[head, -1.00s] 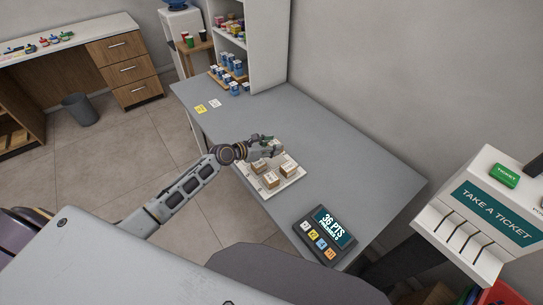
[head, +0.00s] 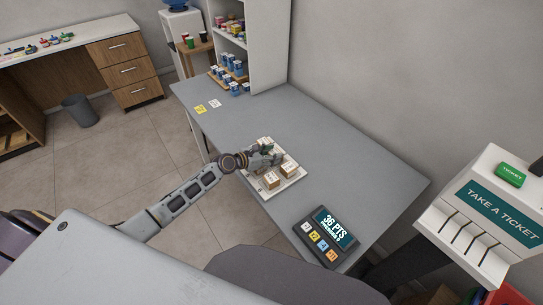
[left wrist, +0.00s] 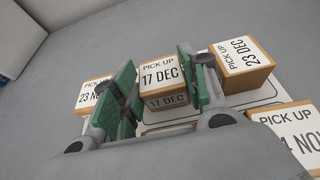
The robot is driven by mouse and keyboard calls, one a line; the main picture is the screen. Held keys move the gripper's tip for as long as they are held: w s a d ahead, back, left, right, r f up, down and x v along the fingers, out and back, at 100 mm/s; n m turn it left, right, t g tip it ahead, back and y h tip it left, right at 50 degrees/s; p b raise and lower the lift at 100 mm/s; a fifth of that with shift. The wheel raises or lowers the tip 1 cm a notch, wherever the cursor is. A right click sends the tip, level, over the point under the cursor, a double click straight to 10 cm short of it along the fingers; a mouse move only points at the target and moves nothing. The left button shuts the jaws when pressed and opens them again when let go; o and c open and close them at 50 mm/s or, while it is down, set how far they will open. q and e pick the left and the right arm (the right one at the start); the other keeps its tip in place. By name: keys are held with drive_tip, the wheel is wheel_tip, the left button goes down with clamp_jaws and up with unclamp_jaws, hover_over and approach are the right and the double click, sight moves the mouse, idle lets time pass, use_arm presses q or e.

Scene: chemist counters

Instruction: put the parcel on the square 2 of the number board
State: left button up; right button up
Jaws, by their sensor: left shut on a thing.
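In the left wrist view, my left gripper (left wrist: 160,85) has its green pads on either side of a box-shaped parcel marked "17 DEC" (left wrist: 163,72) and is shut on it. Other parcels beside it are marked "23 NOV" (left wrist: 94,90), partly covered by a finger, "23 DEC" (left wrist: 240,62), and one ending in "4 NOV" (left wrist: 287,128). In the head view, my left gripper (head: 268,156) is over the white number board (head: 293,187), among the parcels (head: 289,168). The board's square numbers are mostly hidden or too small to read. My right gripper is not in view.
A keypad device reading "36 PTS" (head: 328,236) stands nearer on the grey counter (head: 350,175). Yellow and white notes (head: 207,106) lie toward the far end, near shelves (head: 268,45). A ticket machine (head: 490,215) stands at right.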

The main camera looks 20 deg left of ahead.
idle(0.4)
use_arm(q)
drive_tip(key=o, duration=1)
drive_tip(key=shift+f, duration=0.1)
drive_tip(key=shift+o, duration=0.2)
drive_tip(key=shift+r, duration=0.2)
drive_tip(key=shift+v, duration=6)
drive_tip(key=shift+f, duration=0.1)
